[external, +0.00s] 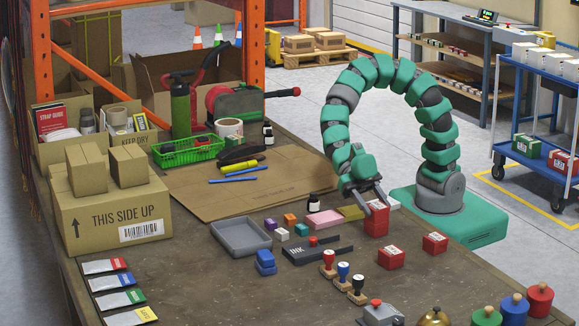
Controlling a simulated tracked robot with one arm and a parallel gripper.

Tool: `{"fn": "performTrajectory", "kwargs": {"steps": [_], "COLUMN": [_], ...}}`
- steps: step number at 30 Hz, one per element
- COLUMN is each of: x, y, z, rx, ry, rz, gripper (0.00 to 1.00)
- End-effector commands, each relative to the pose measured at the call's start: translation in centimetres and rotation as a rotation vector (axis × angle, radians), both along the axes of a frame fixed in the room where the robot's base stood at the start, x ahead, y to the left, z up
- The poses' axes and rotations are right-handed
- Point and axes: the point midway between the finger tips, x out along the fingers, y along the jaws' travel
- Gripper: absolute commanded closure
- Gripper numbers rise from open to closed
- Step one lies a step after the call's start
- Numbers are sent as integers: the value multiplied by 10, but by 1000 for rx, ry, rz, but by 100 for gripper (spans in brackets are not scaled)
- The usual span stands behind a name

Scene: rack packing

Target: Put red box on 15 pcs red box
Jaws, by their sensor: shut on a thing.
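My gripper (373,205) is at the right part of the table, pointing down and shut on a small red box (376,225) with a white label. Whether this box touches the table is hard to tell. A second red box (390,258) with a white label on top sits on the table just in front of the held one. A third red box (435,243) sits to the right. Larger red boxes (560,163) lie on the blue cart at the right. The count printed on any label is too small to read.
A black INK case (315,252), a grey tray (240,236) and small coloured blocks lie to the left.

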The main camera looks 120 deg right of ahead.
Motion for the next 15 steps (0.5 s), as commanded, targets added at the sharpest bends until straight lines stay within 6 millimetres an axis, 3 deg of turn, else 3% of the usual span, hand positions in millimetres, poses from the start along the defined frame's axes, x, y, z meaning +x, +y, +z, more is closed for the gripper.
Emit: {"fn": "performTrajectory", "kwargs": {"steps": [5,6,8,15], "x": [0,0,0,0], "y": [0,0,0,0], "z": [-1,-1,0,0], "rx": [0,0,0,0], "ry": [0,0,0,0], "rz": [0,-1,-1,-1], "gripper": [92,49,32,32]}}
